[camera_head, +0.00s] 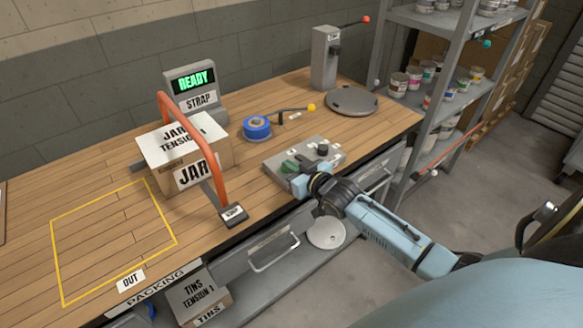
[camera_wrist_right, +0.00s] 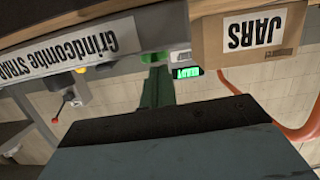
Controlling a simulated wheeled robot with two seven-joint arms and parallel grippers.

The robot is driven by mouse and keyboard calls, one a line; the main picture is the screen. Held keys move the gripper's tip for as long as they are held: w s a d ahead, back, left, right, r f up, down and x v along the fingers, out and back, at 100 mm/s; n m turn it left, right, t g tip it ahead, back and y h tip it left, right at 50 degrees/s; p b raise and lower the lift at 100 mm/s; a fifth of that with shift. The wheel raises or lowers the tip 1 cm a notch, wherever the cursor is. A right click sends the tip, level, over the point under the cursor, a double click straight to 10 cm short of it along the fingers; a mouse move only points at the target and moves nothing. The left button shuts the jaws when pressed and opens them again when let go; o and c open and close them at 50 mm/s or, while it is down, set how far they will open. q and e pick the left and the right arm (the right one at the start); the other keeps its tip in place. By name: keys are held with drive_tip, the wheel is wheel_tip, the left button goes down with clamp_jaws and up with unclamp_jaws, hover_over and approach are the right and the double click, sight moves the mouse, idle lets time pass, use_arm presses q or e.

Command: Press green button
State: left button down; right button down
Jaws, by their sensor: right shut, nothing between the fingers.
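The green button (camera_head: 290,166) sits on a grey control box (camera_head: 328,155) at the front edge of the wooden bench in the head view. My right gripper (camera_head: 299,184) is shut and empty, right in front of the button. Whether it touches the button I cannot tell. My left gripper is not in view.
A JAR carton (camera_head: 190,150) stands under an orange strap arch (camera_head: 195,125) left of the control box. Behind are a screen reading READY (camera_head: 193,80), blue tape (camera_head: 256,128) and a round grey plate (camera_head: 352,101). A shelf rack with tins (camera_head: 440,25) stands at the right.

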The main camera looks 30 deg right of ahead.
drive_tip(key=shift+f, duration=0.1)
drive_tip(key=shift+f+b, duration=0.3)
drive_tip(key=shift+f, duration=0.55)
drive_tip(key=shift+s+f, duration=0.1)
drive_tip(key=shift+s, duration=0.05)
drive_tip(key=shift+f, duration=0.1)
drive_tip(key=shift+a+r+p, duration=0.1)
drive_tip(key=shift+r+p, duration=0.3)
drive_tip(key=shift+p, duration=0.15)
wheel_tip(320, 180, up, 5)
drive_tip(key=p, duration=0.4)
drive_tip(key=v, duration=0.9)
drive_tip(key=shift+s, duration=0.3)
drive_tip(key=shift+f, duration=0.1)
